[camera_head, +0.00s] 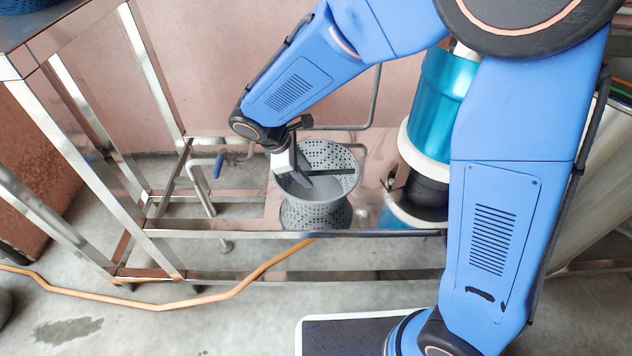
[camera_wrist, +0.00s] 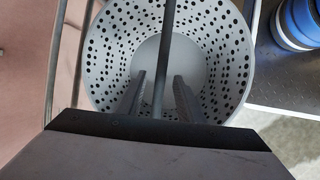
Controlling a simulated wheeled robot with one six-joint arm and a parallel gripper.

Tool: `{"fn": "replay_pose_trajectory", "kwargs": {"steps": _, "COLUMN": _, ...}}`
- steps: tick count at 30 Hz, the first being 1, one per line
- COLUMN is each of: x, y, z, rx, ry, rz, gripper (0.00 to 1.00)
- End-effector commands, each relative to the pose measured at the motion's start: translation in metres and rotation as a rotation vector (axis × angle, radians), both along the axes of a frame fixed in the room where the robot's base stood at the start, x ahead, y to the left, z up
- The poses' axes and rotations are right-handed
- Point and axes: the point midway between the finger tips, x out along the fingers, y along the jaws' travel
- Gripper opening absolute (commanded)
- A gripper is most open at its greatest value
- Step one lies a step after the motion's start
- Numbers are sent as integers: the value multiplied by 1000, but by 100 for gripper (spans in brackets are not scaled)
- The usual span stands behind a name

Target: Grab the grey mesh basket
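The grey mesh basket (camera_head: 324,154) is a perforated bowl standing upright on a shiny metal shelf (camera_head: 262,216), with its reflection below it. A dark bar (camera_head: 332,172) crosses its opening. In the wrist view the basket (camera_wrist: 232,62) fills the middle, and the bar (camera_wrist: 168,40) runs up the picture across it. My gripper (camera_head: 304,182) reaches down into the basket's opening. In the wrist view my gripper (camera_wrist: 161,90) is open, with one finger on each side of the bar and gaps between. The fingers' bases are hidden by the gripper body.
A teal and white cylinder (camera_head: 440,90) stands right of the basket. A bent pipe with a blue lever (camera_head: 218,165) is at its left. Steel frame legs (camera_head: 150,70) rise farther left. An orange hose (camera_head: 225,293) lies along the floor in front.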

Motion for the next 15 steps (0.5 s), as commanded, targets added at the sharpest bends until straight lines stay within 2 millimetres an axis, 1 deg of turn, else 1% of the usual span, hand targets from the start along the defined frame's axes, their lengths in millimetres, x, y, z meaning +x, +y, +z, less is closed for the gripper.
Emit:
{"fn": "replay_pose_trajectory", "kwargs": {"steps": 5, "x": 3, "y": -9, "z": -16, "rx": -2, "ry": 2, "rz": -1, "gripper": 34}}
{"fn": "replay_pose_trajectory", "kwargs": {"steps": 9, "x": 7, "y": -18, "z": -34, "rx": -2, "ry": 2, "rz": -1, "gripper": 34}}
{"fn": "replay_pose_trajectory", "kwargs": {"steps": 12, "x": 9, "y": -20, "z": -41, "rx": 0, "ry": 1, "rz": 0, "gripper": 34}}
{"fn": "replay_pose_trajectory", "kwargs": {"steps": 15, "x": 10, "y": -22, "z": -45, "rx": 1, "ry": 1, "rz": 0, "gripper": 34}}
